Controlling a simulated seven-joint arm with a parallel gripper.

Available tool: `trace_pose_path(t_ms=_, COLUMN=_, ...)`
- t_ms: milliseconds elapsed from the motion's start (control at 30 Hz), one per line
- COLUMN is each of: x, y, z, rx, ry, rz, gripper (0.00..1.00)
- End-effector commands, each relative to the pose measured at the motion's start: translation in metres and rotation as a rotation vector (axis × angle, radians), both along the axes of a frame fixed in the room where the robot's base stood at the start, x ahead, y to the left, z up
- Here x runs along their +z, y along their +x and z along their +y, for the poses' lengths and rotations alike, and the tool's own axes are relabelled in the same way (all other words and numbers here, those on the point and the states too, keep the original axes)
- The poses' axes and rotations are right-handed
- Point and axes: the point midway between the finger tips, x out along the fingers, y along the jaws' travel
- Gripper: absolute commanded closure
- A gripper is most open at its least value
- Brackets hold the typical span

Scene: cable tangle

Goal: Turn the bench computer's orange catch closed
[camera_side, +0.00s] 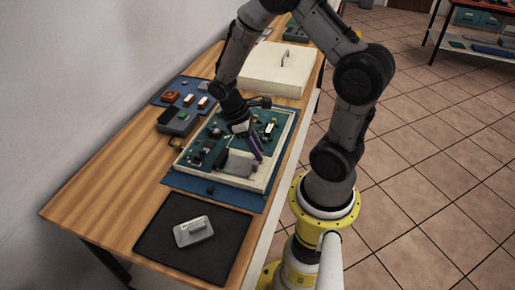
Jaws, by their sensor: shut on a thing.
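The bench computer (268,176) is an open pale case with a green circuit board inside, lying on a blue mat. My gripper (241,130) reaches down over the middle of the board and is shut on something. Its fingertips are small and dark here, so I cannot make out what is between them. A purple strip (255,148) lies right beside the fingertips; I cannot tell whether it touches them. I cannot pick out the orange catch; it is too small or hidden by my gripper.
A black mat (178,252) with a grey metal part (194,231) lies at the near end of the wooden bench. A grey box (177,121) and a blue mat with small orange parts (170,97) lie left of the case. A cream lid (271,70) lies behind.

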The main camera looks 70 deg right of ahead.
Motion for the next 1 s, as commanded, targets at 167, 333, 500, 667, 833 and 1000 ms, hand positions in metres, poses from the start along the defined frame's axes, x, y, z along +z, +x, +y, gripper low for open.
trace_pose_path(t_ms=167, x=0.000, y=0.000, z=0.000, rx=-0.001, ry=0.001, rz=-0.001, gripper=1.00)
trace_pose_path(t_ms=333, x=0.000, y=0.000, z=0.000, rx=0.000, ry=0.000, rz=-0.001, gripper=0.64)
trace_pose_path(t_ms=500, x=0.000, y=0.000, z=0.000, rx=0.000, ry=0.000, rz=0.000, gripper=0.38)
trace_pose_path(t_ms=667, x=0.000, y=0.000, z=0.000, rx=0.001, ry=0.000, rz=0.000, gripper=0.38)
trace_pose_path(t_ms=833, x=0.003, y=0.001, z=0.000, rx=0.001, ry=0.000, rz=-0.001, gripper=0.38)
trace_pose_path(t_ms=1000, x=0.021, y=0.010, z=0.002, rx=0.003, ry=-0.002, rz=-0.006, gripper=0.38)
